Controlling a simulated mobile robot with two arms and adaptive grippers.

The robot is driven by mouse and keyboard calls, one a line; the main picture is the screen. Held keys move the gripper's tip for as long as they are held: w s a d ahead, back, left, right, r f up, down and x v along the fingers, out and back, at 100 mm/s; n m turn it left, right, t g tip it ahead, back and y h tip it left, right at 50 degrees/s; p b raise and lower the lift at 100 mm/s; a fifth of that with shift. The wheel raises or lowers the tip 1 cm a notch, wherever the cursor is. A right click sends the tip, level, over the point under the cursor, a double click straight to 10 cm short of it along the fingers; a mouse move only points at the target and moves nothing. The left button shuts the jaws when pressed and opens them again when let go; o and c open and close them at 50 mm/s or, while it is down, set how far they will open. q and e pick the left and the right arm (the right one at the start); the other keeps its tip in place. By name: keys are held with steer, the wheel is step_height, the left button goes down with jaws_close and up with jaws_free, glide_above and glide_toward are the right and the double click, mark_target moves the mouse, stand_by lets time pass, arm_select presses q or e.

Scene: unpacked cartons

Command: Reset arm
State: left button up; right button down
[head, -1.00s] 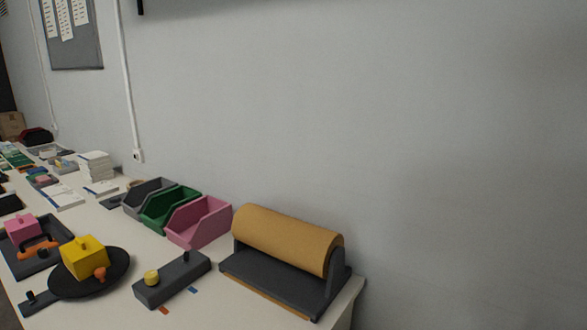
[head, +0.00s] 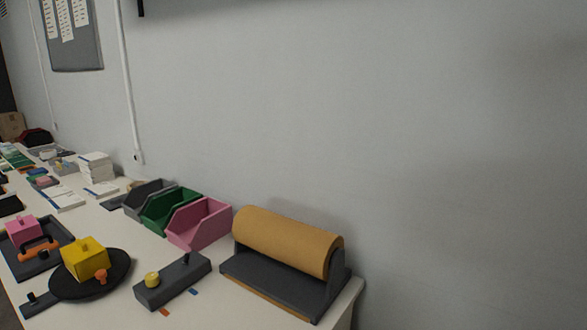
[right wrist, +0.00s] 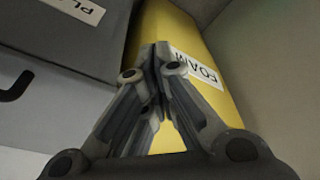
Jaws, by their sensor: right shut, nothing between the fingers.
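My right gripper (right wrist: 154,52) shows in the right wrist view, shut with nothing between its fingers. Its fingertips overlap a yellow surface with a "FOAM" label (right wrist: 197,68) beyond them; I cannot tell whether they touch it. No gripper or arm shows in the head view, and my left gripper is not in view.
In the right wrist view a grey box (right wrist: 55,75) with a partly cut-off label stands at left. In the head view a table (head: 215,309) along a wall holds a tan roll on a stand (head: 288,240), pink (head: 205,228) and green bins, and a grey block (head: 172,281).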

steer(key=s+d+f+g+p, duration=0.1)
steer(key=s+d+f, duration=0.2)
steer(key=s+f, duration=1.6)
step_height(320, 180, down, 2)
steer(key=shift+d+f+g, duration=0.1)
steer(key=shift+d+g, duration=0.05)
steer(key=shift+g, duration=0.15)
